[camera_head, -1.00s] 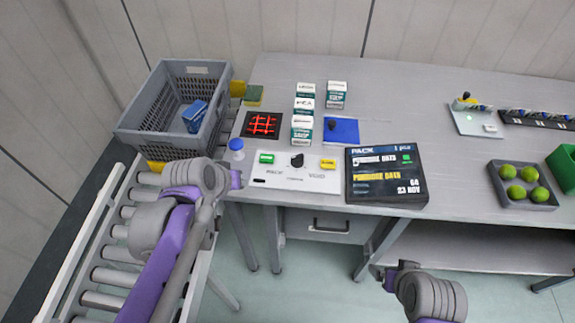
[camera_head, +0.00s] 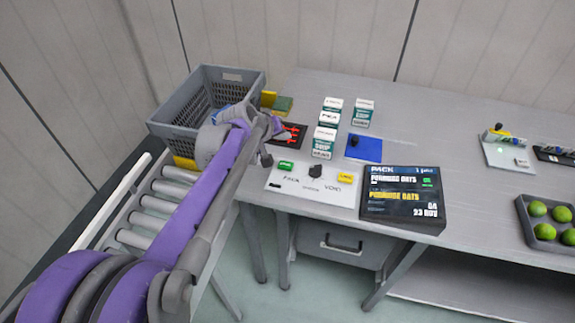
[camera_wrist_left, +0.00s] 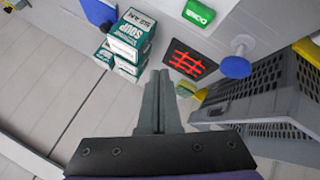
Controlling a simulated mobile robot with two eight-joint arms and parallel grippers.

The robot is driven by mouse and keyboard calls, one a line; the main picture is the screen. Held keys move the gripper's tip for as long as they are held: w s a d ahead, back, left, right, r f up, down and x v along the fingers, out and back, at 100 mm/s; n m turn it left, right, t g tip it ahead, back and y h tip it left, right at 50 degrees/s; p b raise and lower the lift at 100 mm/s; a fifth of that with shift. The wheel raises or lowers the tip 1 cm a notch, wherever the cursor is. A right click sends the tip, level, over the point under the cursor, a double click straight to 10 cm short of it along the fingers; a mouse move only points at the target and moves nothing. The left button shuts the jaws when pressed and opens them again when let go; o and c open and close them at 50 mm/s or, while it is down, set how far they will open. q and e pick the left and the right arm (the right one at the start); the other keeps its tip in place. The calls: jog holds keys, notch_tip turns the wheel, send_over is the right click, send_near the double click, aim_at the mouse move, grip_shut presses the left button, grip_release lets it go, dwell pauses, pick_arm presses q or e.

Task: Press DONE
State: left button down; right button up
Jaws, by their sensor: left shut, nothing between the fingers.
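The green button (camera_head: 285,166) sits on the upper left of the white control panel (camera_head: 300,184). Its white lettering shows in the left wrist view (camera_wrist_left: 200,13), where it reads like DONE. My left gripper (camera_head: 267,160) is above the panel's left end, close to the green button and apart from it as far as I can tell. In the left wrist view its shut fingers (camera_wrist_left: 156,75) hold nothing. A black knob (camera_head: 316,171) and a yellow button (camera_head: 344,178) are further right on the panel. My right gripper is out of view.
A dark display (camera_head: 402,198) lies right of the panel. Behind are white-and-green boxes (camera_head: 323,142), a blue mat (camera_head: 365,148) and a red-grid tile (camera_head: 296,133). A grey crate (camera_head: 178,119) stands left. A blue round-topped post (camera_wrist_left: 235,66) shows in the left wrist view.

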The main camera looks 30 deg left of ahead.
pick_arm(q)
jog(key=shift+f, duration=0.1)
jog(key=b, duration=0.6)
send_over(284, 167)
notch_tip(284, 167, down, 7)
jog(key=shift+f, duration=0.85)
dwell(1.1)
jog(key=shift+f+b, duration=0.35)
jog(key=shift+f, duration=0.05)
jog(key=shift+f, duration=0.5)
dwell(0.5)
dwell(0.3)
jog(key=shift+r+p, duration=0.55)
jog(key=shift+r, duration=0.4)
